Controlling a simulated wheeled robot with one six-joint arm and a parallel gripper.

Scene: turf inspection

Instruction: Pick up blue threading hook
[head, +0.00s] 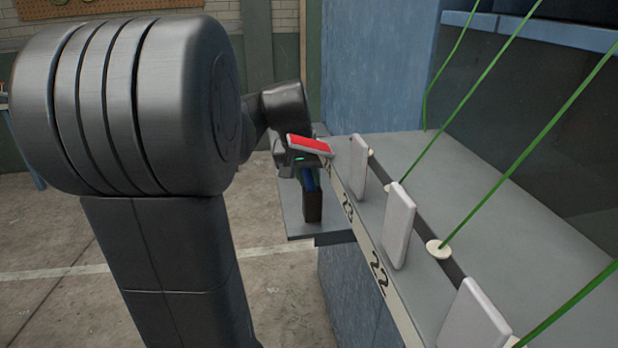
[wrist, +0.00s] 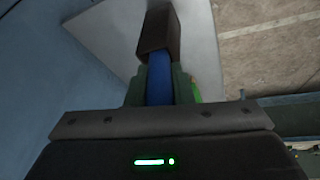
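The blue threading hook (wrist: 160,78) shows as a blue shaft between the two fingers of my gripper (wrist: 159,85) in the wrist view. The fingers lie against both sides of it with no visible gap. A dark brown block (wrist: 158,32) is at the shaft's far end; I cannot tell whether it is part of the hook or a holder. In the head view my gripper (head: 308,172) points down over the small grey shelf, with a bit of the blue hook (head: 310,180) above the dark block (head: 313,206). The hook's tip is hidden.
The grey shelf (head: 295,222) juts from the left end of a numbered grey counter (head: 520,215). White upright plates (head: 398,225) line the counter's front edge, close right of my gripper. Green strands (head: 530,160) rise from white discs. A blue panel (head: 375,65) stands behind.

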